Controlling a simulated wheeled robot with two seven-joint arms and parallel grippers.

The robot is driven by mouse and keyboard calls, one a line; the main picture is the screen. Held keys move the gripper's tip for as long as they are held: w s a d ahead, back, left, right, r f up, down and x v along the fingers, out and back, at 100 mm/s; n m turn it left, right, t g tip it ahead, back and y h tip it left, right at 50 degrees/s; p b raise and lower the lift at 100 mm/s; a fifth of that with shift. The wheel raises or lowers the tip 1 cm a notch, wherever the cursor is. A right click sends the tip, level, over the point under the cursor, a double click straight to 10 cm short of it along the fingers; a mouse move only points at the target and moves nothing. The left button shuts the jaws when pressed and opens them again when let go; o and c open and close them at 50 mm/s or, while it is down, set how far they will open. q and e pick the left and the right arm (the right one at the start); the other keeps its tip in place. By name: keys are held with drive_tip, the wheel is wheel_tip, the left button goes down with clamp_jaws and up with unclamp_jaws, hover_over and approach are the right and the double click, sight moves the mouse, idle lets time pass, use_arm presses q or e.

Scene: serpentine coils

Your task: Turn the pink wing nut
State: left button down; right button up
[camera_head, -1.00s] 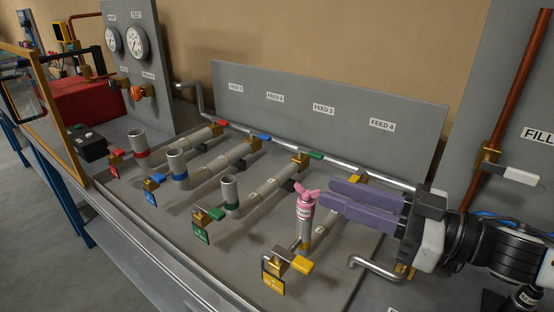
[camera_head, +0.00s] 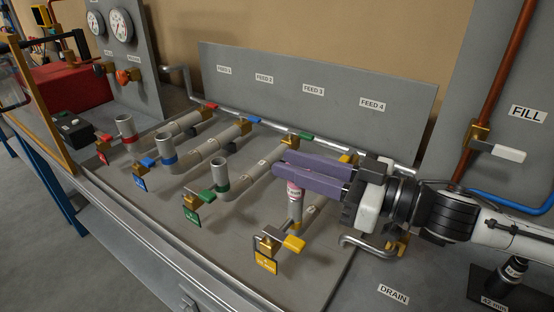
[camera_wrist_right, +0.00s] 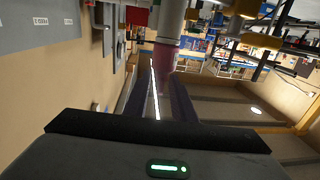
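The pink wing nut tops a short upright grey pipe (camera_head: 295,212) behind the yellow-handled valve. In the head view my right gripper (camera_head: 282,163) covers its wings, and only a pink band (camera_head: 294,193) shows below the purple fingers. The right fingers lie level, close together, at the nut's height. In the right wrist view a blurred pink part (camera_wrist_right: 163,58) stands between or just beyond the fingertips. Whether the fingers press on it is hidden. My left gripper is not in view.
Pipes with red, blue and green (camera_head: 221,173) collars stand to the left. A yellow-handled valve (camera_head: 293,243) is in front. A grey FEED panel (camera_head: 318,95) rises behind, and a FILL valve with a white handle (camera_head: 497,151) is at right. A bent pipe (camera_head: 368,243) lies below the gripper.

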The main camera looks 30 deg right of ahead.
drive_tip(key=shift+x, duration=1.85)
drive_tip(key=shift+c, duration=0.3)
clamp_jaws()
